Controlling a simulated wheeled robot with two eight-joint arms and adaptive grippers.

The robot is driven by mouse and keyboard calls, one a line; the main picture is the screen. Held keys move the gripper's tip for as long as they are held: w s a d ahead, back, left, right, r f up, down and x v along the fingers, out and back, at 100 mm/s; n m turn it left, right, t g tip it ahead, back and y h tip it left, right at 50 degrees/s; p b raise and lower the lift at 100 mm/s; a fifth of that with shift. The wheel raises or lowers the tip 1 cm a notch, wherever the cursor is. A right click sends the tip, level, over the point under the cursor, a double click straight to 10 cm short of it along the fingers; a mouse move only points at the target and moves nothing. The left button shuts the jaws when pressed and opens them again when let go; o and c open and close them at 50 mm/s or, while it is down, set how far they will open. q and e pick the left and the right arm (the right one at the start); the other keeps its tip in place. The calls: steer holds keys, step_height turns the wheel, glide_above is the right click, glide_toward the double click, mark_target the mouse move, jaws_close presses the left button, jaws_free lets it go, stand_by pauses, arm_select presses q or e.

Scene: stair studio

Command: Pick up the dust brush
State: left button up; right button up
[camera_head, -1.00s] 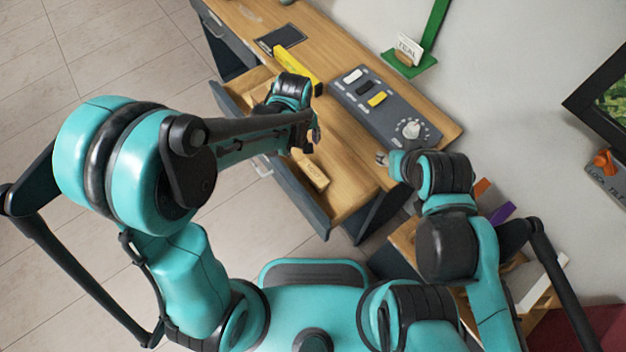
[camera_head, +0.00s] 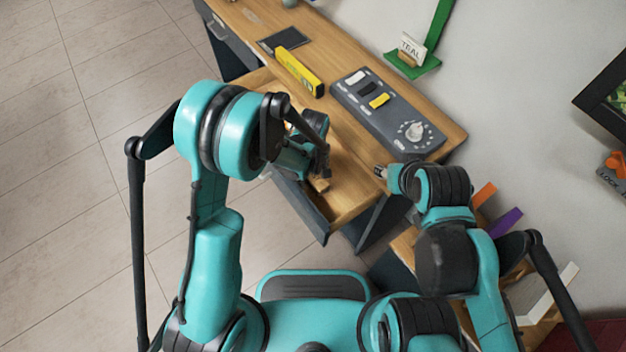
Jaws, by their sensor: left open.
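A light wooden piece, which looks like the dust brush (camera_head: 320,185), lies in the open drawer (camera_head: 312,217) of the wooden desk. Most of it is hidden behind my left gripper, and I cannot make out bristles. My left gripper (camera_head: 324,172) is open, over the drawer and right at the wooden piece; I cannot tell whether it touches. My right gripper (camera_head: 381,172) hangs near the desk's front edge, right of the drawer. Its fingers are small, and their opening is unclear.
On the desk top (camera_head: 345,140) are a grey control panel (camera_head: 388,112) with switches and a dial, a yellow level-like bar (camera_head: 299,71) and a dark pad (camera_head: 283,40). Tiled floor (camera_head: 70,200) is clear at left.

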arm_select(q)
steer(key=c, duration=1.3)
steer(key=shift+r+p, duration=0.3)
step_height(320, 180, up, 4)
steer(key=shift+f+p, duration=0.1)
steer(key=shift+p, duration=1)
steer(key=s+d+r+p, duration=0.3)
steer(key=s+d+r, duration=0.3)
steer(key=d, duration=0.3)
steer(key=shift+s+r+p, duration=0.3)
steer(key=shift+s+p, duration=0.1)
steer(key=shift+s, duration=0.35)
